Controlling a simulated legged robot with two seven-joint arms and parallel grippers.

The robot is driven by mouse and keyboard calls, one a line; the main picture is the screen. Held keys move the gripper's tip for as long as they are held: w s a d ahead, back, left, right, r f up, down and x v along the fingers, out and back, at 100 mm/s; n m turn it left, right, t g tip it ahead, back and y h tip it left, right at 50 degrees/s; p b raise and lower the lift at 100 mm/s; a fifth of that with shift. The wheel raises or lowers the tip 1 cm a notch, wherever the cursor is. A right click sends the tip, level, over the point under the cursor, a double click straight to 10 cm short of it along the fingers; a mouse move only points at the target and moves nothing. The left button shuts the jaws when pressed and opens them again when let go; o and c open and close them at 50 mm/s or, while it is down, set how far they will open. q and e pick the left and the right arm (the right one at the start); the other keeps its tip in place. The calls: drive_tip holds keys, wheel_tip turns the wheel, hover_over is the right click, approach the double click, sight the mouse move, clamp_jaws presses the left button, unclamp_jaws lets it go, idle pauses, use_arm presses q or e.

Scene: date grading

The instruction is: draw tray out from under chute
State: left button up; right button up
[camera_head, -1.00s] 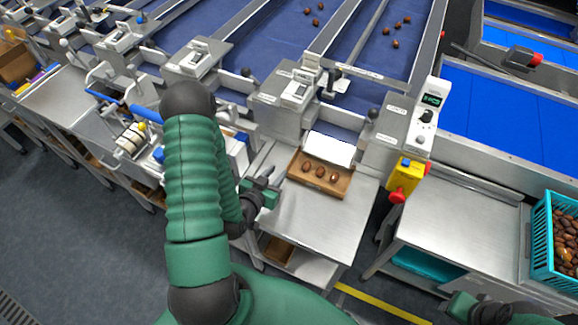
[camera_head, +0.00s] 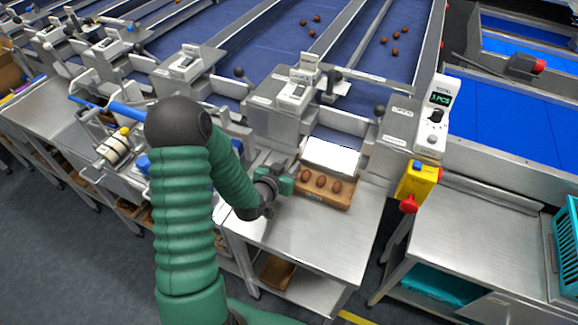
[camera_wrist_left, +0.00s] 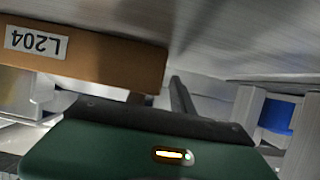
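The brown tray (camera_head: 325,199) lies on the steel bench with its back part under the white chute (camera_head: 331,157). Three brown dates (camera_head: 321,182) sit in a row in its front part. In the left wrist view the tray's front (camera_wrist_left: 95,68) shows upside down with an L204 label. My left gripper (camera_head: 289,183) is at the tray's left end, low over the bench. In the wrist view one dark finger stands just beside the tray's end, seemingly apart from it; the other is mostly hidden by the tray. The gripper looks open. My right gripper is out of view.
A steel bench top (camera_head: 310,235) is clear in front of the tray. A yellow box with a red button (camera_head: 411,190) hangs to the right, below a control unit with a lit display (camera_head: 434,117). A teal crate (camera_head: 569,250) stands at the far right.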

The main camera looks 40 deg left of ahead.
use_arm(q)
drive_tip(key=shift+d+r, duration=0.2)
drive_tip(key=shift+d, duration=0.3)
drive_tip(key=c, duration=0.4)
drive_tip(key=shift+a, duration=0.1)
clamp_jaws()
drive_tip(key=shift+a+f, duration=0.1)
drive_tip(key=shift+a, duration=0.1)
drive_tip(key=shift+d, duration=0.15)
